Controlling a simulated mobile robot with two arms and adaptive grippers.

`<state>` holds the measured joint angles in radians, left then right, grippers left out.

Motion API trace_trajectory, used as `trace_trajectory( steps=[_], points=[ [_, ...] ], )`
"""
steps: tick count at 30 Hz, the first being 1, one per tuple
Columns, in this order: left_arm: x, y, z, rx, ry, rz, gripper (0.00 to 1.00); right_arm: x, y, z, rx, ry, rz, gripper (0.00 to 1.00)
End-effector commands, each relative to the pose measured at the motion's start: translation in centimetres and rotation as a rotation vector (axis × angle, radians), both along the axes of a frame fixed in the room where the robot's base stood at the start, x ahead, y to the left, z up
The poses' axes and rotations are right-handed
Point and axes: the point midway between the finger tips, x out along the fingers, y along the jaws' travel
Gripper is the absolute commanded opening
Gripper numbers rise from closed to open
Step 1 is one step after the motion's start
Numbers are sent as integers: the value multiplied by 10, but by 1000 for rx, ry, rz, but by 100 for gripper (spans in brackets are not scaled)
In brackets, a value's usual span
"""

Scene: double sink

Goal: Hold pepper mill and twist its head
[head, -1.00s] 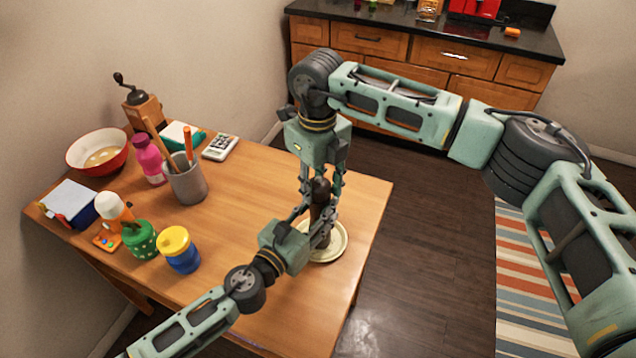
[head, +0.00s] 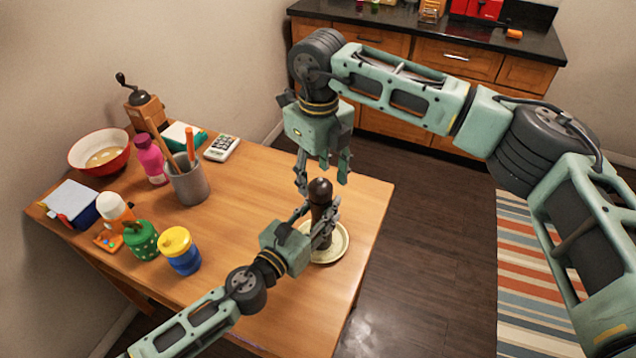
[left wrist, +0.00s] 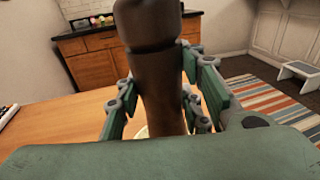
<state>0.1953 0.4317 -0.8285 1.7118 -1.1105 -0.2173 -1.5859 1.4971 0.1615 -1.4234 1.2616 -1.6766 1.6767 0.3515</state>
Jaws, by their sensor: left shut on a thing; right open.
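The dark brown pepper mill (head: 320,192) stands upright over a pale plate (head: 341,246) near the table's right edge. My left gripper (head: 322,226) is shut around the mill's body from the lower left. In the left wrist view the mill (left wrist: 158,90) rises between the fingers of the left gripper (left wrist: 160,100), and its top is cut off by the frame. My right gripper (head: 322,174) points down just above the mill's head, open, with its fingers apart and nothing between them. Whether the mill's base touches the plate is hidden by my left gripper.
A grey cup with utensils (head: 188,184), a blue jar with yellow lid (head: 179,251), a green jar (head: 141,240) and a pink bottle (head: 151,159) stand left on the table (head: 245,215). A red bowl (head: 99,152) is farther left. The table around the plate is mostly clear.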

Motion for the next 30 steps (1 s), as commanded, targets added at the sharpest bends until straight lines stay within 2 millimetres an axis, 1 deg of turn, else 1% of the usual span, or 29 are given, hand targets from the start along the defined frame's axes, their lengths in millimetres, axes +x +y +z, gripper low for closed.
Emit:
trace_trajectory(
  steps=[1, 6, 9, 12, 17, 24, 25, 30],
  points=[
    [-1, 0, -1, -1, 3, -1, 5, 1, 1, 13, 2, -5, 0, 51],
    [-1, 0, -1, -1, 3, -1, 5, 1, 1, 49, 1, -4, 1, 51],
    [-1, 0, -1, -1, 3, -1, 5, 1, 1, 66, 1, -3, 1, 51],
    [-1, 0, -1, -1, 3, -1, 5, 0, 1, 78, 2, -1, 2, 51],
    [-1, 0, -1, -1, 3, -1, 5, 0, 1, 87, 1, 0, 2, 51],
    [0, 0, -1, 0, 2, -1, 5, 0, 1, 88, 1, 0, 2, 51],
    [0, 0, -1, 0, 2, -1, 36, 0, 1, 88, 1, 0, 2, 51],
    [0, 0, -1, 0, 1, 0, 51, 0, 1, 88, 1, 0, 2, 51]
  ],
)
